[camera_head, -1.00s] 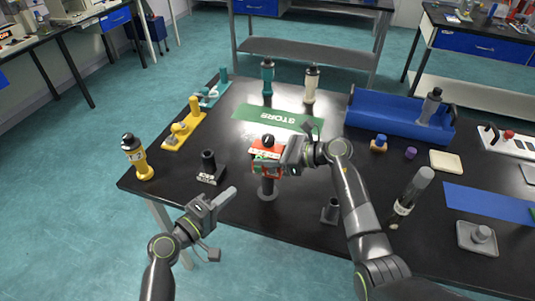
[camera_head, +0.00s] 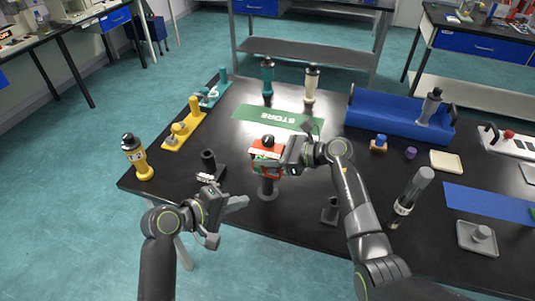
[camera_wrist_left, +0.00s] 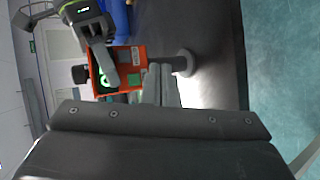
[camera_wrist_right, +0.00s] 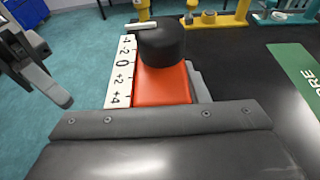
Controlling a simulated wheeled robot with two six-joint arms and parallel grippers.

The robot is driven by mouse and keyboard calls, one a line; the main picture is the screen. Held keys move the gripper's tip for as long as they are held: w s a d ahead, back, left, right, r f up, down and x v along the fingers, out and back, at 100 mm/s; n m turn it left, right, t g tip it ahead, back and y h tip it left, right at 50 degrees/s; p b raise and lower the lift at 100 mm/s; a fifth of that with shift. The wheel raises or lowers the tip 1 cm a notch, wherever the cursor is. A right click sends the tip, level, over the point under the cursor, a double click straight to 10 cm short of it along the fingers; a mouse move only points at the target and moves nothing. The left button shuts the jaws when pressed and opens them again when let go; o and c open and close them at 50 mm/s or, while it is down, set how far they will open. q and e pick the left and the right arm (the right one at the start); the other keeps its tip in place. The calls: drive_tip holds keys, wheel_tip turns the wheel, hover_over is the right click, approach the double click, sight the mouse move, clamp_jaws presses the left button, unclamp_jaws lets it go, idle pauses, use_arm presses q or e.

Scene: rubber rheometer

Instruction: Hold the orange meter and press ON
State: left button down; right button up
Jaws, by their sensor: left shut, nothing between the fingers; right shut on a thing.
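The orange meter (camera_head: 262,157) stands upright on a dark post with a round base (camera_head: 268,192) near the table's front. It has a black knob on top and a white scale, seen in the right wrist view (camera_wrist_right: 163,84). My right gripper (camera_head: 284,166) is shut on the meter from the right. The left wrist view shows the meter's face (camera_wrist_left: 133,56) with green marks, partly covered by a right finger; I cannot read an ON label. My left gripper (camera_head: 240,202) is shut and empty, apart from the meter, left of and below it, its fingers pointing right.
A dark holder (camera_head: 209,166) stands just behind my left gripper. A yellow-black device (camera_head: 137,160) stands at the table's left edge. A small dark stand (camera_head: 330,211) and a clear-topped cylinder (camera_head: 408,199) are to the right. The green STORE mat (camera_head: 262,116) lies behind the meter.

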use_arm(q)
approach(265, 174)
drive_tip(key=shift+w+d+f+n+g+y, duration=0.2)
drive_tip(key=shift+w+d+f, duration=0.2)
drive_tip(key=shift+d, duration=0.3)
drive_tip(key=shift+w+d+f+n+g+y, duration=0.1)
drive_tip(key=shift+w+d+f+n+y, duration=0.1)
drive_tip(key=shift+w+d+f, duration=0.4)
drive_tip(key=shift+s+d+r, duration=0.15)
idle(1.4)
drive_tip(key=shift+w+d, duration=0.1)
drive_tip(key=shift+w, duration=0.25)
drive_tip(key=shift+w+d, duration=0.1)
drive_tip(key=shift+w, duration=0.15)
idle(0.4)
drive_tip(key=shift+s, duration=0.15)
drive_tip(key=shift+s+a, duration=0.25)
drive_tip(key=shift+s, duration=0.3)
